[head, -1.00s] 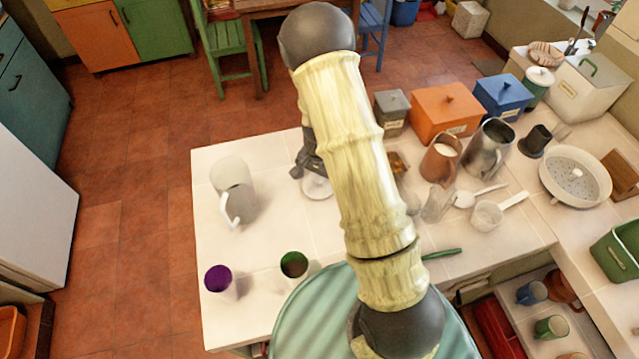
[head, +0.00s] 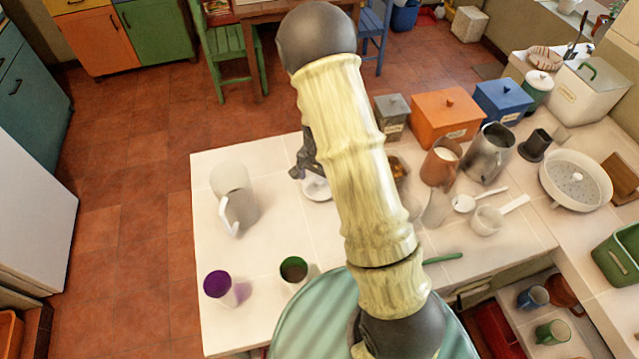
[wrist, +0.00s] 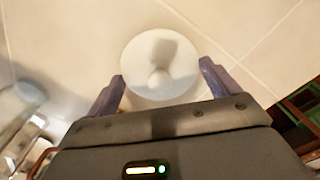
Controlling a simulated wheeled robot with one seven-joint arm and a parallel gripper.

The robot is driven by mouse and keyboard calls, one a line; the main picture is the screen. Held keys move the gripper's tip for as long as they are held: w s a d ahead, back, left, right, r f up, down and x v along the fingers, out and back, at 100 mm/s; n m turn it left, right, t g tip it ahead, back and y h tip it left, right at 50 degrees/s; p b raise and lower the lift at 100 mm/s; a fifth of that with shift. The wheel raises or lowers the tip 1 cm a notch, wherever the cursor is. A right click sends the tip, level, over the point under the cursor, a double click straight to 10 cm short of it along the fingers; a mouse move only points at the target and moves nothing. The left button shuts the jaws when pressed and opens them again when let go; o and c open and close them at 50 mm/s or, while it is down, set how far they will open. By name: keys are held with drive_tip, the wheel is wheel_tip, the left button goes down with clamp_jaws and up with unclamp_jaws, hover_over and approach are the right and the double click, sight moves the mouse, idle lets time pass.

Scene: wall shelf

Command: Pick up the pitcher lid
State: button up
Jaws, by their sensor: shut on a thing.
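The pitcher lid (head: 318,188) is a round white disc with a small knob, partly hidden by my arm in the head view. In the wrist view the lid (wrist: 152,50) lies between the two purple fingers of my gripper (wrist: 162,72), which are shut on it at its sides. My gripper (head: 307,168) also shows in the head view, dark and partly behind my arm. I cannot tell whether the lid touches the counter. A pale pitcher (head: 228,178) with a white handle stands to the left, apart from my gripper.
A purple cup (head: 218,285) and a green cup (head: 293,268) stand near the front left. Orange (head: 440,122), blue (head: 502,98) and grey (head: 391,106) canisters, a brown jug (head: 440,165) and a metal pitcher (head: 487,155) stand to the right. The counter between pitcher and lid is clear.

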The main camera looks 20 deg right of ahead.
sight(320, 180)
wheel_tip(320, 180, up, 8)
drive_tip(key=shift+r+b, duration=0.2)
drive_tip(key=shift+b, duration=0.3)
